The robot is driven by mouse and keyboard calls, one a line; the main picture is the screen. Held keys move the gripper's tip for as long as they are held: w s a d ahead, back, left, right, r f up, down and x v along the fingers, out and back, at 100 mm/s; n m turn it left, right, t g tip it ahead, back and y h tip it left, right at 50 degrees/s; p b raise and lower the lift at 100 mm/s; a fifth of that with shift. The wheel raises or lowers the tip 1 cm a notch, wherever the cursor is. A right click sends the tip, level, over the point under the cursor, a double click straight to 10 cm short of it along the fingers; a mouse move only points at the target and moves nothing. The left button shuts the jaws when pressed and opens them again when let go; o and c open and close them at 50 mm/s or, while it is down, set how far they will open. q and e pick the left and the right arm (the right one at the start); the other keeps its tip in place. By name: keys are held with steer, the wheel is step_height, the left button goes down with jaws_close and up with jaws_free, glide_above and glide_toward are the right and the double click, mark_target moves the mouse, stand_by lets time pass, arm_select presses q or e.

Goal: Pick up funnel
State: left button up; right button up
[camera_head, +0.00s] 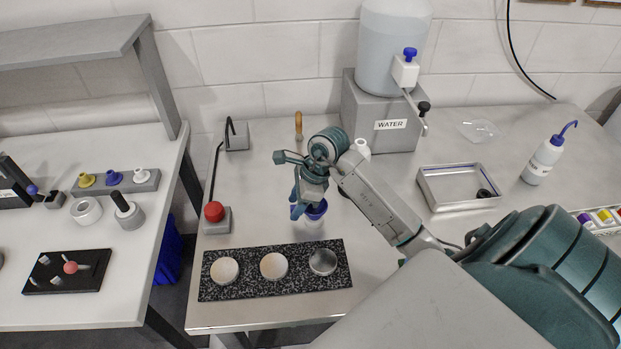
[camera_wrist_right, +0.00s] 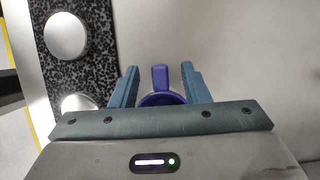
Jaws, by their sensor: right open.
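The funnel (camera_head: 317,210) is purple-blue and sits on the steel table in the middle of the head view, above a pale base that I cannot make out clearly. In the right wrist view the funnel (camera_wrist_right: 161,78) shows its upright tab and part of its round rim. My right gripper (camera_head: 304,203) is over the funnel, pointing down. In the wrist view its two blue fingers (camera_wrist_right: 159,72) are spread, one on each side of the funnel, with gaps to the tab. The gripper partly hides the funnel in the head view. My left gripper is not in view.
A black speckled slab (camera_head: 298,283) with three round discs lies in front. A red-knobbed stand (camera_head: 215,216) is at the left. A water dispenser (camera_head: 385,120), a grey tray (camera_head: 425,190) and a wash bottle (camera_head: 543,160) stand behind and right.

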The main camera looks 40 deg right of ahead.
steer(key=b+x, duration=0.1)
steer(key=x, duration=0.3)
steer(key=shift+r, duration=0.1)
jaws_close()
steer(key=shift+r, duration=0.1)
